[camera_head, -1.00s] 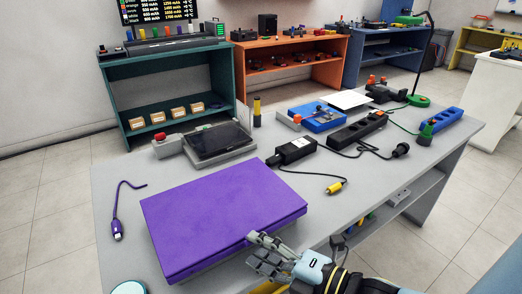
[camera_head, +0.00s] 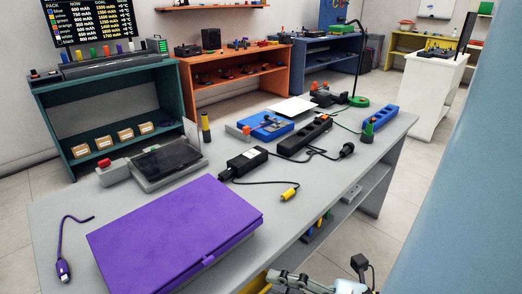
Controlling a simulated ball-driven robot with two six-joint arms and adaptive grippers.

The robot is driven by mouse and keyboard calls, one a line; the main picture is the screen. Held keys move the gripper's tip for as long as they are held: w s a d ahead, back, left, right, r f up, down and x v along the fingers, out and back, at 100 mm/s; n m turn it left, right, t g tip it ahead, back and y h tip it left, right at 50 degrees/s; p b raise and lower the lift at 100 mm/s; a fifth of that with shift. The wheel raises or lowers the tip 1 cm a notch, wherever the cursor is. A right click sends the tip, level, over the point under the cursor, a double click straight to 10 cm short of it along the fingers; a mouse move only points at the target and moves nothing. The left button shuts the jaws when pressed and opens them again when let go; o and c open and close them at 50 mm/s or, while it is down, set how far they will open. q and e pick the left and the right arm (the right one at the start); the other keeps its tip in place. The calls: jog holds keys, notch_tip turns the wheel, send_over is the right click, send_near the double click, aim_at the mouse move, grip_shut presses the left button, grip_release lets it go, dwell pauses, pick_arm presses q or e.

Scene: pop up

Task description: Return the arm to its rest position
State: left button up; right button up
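One of my grippers (camera_head: 288,279) shows at the bottom edge, just right of the middle, by the table's front edge. Only its upper part and a bit of arm are in view, so whether its fingers are open or shut is hidden. It is apart from the purple case (camera_head: 175,235), which lies closed on the grey table (camera_head: 315,205). The arm seems to come in from the right. My other gripper does not show.
On the table are a grey device with a dark screen (camera_head: 167,160), a black adapter (camera_head: 245,162), a power strip (camera_head: 304,136), a blue tray (camera_head: 267,125) and a purple cable (camera_head: 62,268). A large blue surface (camera_head: 455,190) fills the right side.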

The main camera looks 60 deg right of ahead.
dwell(0.4)
jog(key=s+d+f+m+g+h, duration=0.1)
jog(key=s+f+m+g, duration=0.15)
jog(key=f, duration=0.55)
jog(key=s+d+f+m+g+h+b, duration=0.1)
jog(key=f+m+g, duration=0.25)
jog(key=f, duration=0.45)
jog(key=s+d+f+m+g+h, duration=0.15)
jog(key=f+m, duration=0.25)
jog(key=f, duration=0.4)
jog(key=s+a+f+m+g, duration=0.1)
jog(key=s+f+m+g, duration=0.7)
jog(key=s+f, duration=0.3)
jog(key=shift+s+f+m+b, duration=0.3)
jog(key=shift+f, duration=0.55)
jog(key=shift+a, duration=0.1)
